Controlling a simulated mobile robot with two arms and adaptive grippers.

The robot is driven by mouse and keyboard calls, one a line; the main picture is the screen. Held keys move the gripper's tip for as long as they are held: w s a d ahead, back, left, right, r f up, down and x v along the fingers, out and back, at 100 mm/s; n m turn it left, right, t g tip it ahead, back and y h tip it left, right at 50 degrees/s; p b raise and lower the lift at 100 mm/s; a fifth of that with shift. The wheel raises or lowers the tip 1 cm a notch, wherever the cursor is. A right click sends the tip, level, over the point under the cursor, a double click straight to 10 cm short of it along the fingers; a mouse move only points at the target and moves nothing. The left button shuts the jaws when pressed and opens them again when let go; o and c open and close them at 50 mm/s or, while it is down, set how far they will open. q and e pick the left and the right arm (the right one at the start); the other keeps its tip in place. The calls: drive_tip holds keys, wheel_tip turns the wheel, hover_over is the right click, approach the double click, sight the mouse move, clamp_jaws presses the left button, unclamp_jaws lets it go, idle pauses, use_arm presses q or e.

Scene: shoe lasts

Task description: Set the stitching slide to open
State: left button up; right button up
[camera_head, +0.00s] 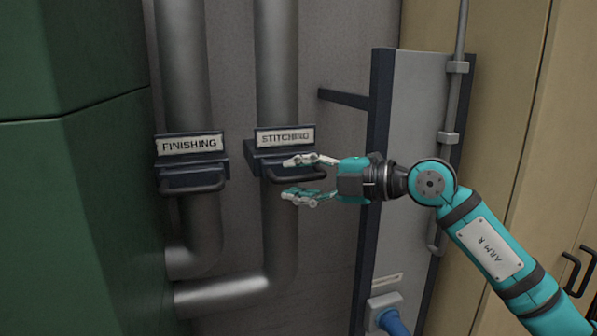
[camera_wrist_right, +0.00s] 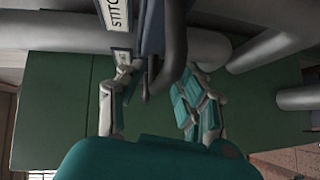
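The stitching slide (camera_head: 262,161) is a dark blue gate fitting on the right-hand vertical pipe, under a white plate reading STITCHING (camera_head: 285,137). Its dark bar handle (camera_head: 305,176) sticks out at the front. My right gripper (camera_head: 303,179) is open, with one finger above the handle and one below it. In the right wrist view the handle (camera_wrist_right: 164,72) lies between the two spread fingers of the gripper (camera_wrist_right: 160,85); I cannot tell whether either finger touches it. My left gripper is not in view.
The finishing slide (camera_head: 193,178), with its own handle, sits on the pipe to the left. A green cabinet (camera_head: 80,200) fills the left side. A grey panel with a dark frame (camera_head: 405,160) and a conduit (camera_head: 455,100) stand to the right, behind my right arm.

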clamp_jaws()
idle(0.3)
idle(0.3)
